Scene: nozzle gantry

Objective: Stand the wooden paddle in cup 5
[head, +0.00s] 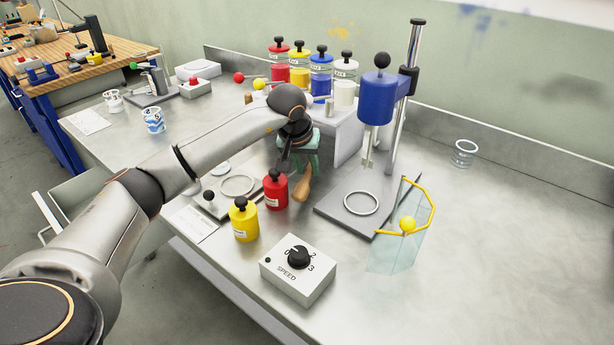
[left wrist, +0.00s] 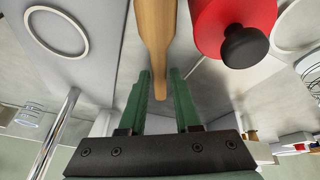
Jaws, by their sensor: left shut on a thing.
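The wooden paddle (head: 303,189) hangs below my left gripper (head: 306,168), beside the red bottle, with its wide end down. In the left wrist view, the green fingers of the left gripper (left wrist: 159,76) are shut on the narrow handle of the paddle (left wrist: 156,32). I cannot tell whether its lower end touches the table. A blue-and-white cup (head: 153,121) and a smaller white cup (head: 113,101) stand at the far left of the table. A clear cup (head: 464,153) stands at the right. Their numbers are too small to read surely. My right gripper is out of view.
The red bottle (head: 275,190) and yellow bottle (head: 243,219) stand close by. The blue-headed nozzle stand (head: 378,100) and a clear yellow-edged shield (head: 398,246) are to the right. The speed box (head: 298,270) is in front.

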